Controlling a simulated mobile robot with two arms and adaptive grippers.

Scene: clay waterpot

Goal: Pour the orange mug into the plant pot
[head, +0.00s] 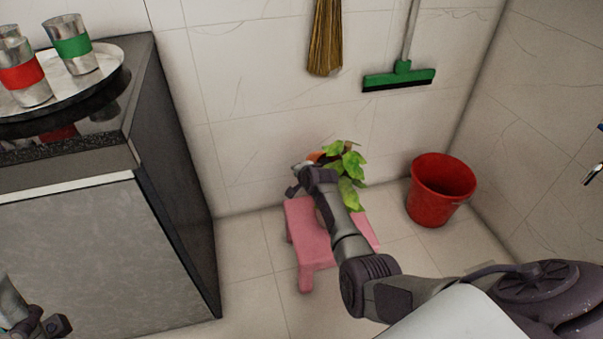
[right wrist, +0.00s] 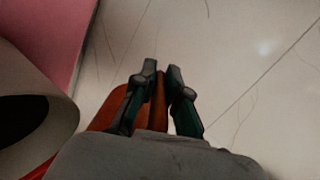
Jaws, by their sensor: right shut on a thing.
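The plant (head: 350,165) has bright green leaves and stands over the pink stool (head: 300,225). Its pot is mostly hidden behind my right arm in the head view. My right gripper (head: 300,180) is by the left side of the leaves, above the stool. A bit of the orange mug (head: 315,156) shows beside it. In the right wrist view the right gripper (right wrist: 163,92) is shut on an orange part of the mug (right wrist: 107,108). I cannot tell the mug's tilt. My left gripper (head: 45,325) is in the bottom left corner, its jaws unclear.
A pale rounded form with a dark hollow (right wrist: 55,90) is at the left of the wrist view; I cannot tell what it is. A red bucket (head: 440,190) stands right of the stool. A dark cabinet (head: 185,190) with a metal tray (head: 110,75) is at left.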

